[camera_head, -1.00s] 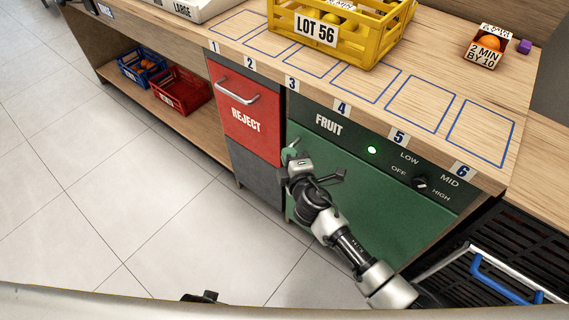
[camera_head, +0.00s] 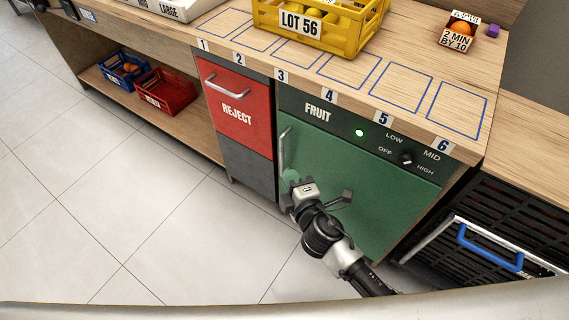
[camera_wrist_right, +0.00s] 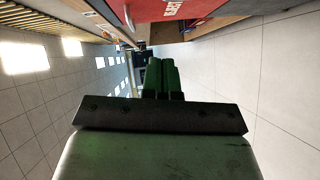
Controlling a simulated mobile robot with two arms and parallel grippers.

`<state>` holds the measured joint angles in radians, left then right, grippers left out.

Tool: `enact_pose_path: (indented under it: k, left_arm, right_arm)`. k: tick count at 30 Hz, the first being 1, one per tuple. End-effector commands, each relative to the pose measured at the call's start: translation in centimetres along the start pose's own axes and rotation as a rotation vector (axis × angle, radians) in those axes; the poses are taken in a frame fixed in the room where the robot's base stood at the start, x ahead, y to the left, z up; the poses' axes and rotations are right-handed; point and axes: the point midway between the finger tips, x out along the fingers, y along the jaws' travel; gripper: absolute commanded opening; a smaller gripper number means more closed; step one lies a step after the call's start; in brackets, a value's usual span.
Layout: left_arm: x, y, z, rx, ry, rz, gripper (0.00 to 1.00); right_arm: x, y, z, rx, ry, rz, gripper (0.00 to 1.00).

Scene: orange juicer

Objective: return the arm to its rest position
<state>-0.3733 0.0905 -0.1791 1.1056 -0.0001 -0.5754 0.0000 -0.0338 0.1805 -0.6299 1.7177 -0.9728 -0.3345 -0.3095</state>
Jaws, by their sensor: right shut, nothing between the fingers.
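My right arm reaches in from the lower right in the head view. Its gripper (camera_head: 289,180) has green fingertips that are shut with nothing between them. It is in front of the green FRUIT door (camera_head: 362,192), just below the lower end of the door's metal handle (camera_head: 282,150). I cannot tell whether it touches the door. In the right wrist view the green fingers (camera_wrist_right: 161,78) are together, pointing out over the floor. My left gripper is not in view.
The red REJECT drawer (camera_head: 238,107) is left of the door. A yellow LOT 56 crate (camera_head: 345,38) stands on the counter above numbered outlines. Blue (camera_head: 116,75) and red (camera_head: 176,98) crates sit on the low shelf. The tiled floor (camera_head: 130,200) in front is clear.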

Motion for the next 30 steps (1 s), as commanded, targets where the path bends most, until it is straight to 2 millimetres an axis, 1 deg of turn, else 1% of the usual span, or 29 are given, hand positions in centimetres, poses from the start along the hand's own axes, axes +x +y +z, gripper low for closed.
enact_pose_path:
  k: [3, 8, 11, 14, 15, 17, 18, 20, 21, 23, 24, 26, 27, 29, 30]
  left_arm:
    - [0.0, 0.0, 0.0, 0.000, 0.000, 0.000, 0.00]
    - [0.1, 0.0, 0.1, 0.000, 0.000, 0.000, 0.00]
    - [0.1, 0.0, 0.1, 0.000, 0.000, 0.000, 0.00]
    - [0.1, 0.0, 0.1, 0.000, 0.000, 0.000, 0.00]
    - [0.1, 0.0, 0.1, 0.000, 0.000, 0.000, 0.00]
    - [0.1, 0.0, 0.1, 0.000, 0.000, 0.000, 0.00]
    - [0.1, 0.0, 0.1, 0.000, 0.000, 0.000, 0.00]
    - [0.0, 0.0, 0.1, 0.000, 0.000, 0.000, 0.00]
    - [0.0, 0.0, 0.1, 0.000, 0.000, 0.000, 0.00]
    - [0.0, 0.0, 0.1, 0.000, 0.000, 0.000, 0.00]
    - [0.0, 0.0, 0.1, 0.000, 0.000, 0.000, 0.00]
    - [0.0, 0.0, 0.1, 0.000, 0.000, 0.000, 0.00]
    - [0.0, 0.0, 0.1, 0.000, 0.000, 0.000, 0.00]
    - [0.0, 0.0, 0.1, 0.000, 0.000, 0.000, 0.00]
    - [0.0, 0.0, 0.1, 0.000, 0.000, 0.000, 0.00]
  right_arm:
    - [-0.6, 0.0, 0.1, -0.001, -0.001, -0.001, 0.00]
    - [-0.7, -0.1, 0.1, 0.001, -0.002, -0.003, 0.00]
    - [-0.8, -1.6, 0.9, 0.042, -0.028, -0.040, 0.00]
    - [-1.4, -5.5, 3.1, 0.154, -0.103, -0.138, 0.00]
    - [-2.0, -7.7, 4.3, 0.219, -0.147, -0.191, 0.00]
    - [-3.3, -11.4, 6.3, 0.330, -0.228, -0.277, 0.00]
    - [-4.4, -14.1, 7.5, 0.409, -0.289, -0.336, 0.00]
    - [-6.5, -17.9, 9.2, 0.528, -0.383, -0.419, 0.00]
    - [-8.2, -20.4, 10.1, 0.607, -0.449, -0.471, 0.00]
    - [-10.8, -23.8, 11.3, 0.719, -0.548, -0.540, 0.00]
    - [-12.6, -25.9, 11.9, 0.788, -0.613, -0.583, 0.00]
    - [-15.3, -28.6, 12.5, 0.883, -0.703, -0.636, 0.00]
    - [-17.0, -30.1, 12.8, 0.942, -0.760, -0.665, 0.00]
    - [-19.4, -32.2, 13.0, 1.020, -0.839, -0.704, 0.00]
    - [-20.9, -33.4, 13.1, 1.068, -0.890, -0.726, 0.00]
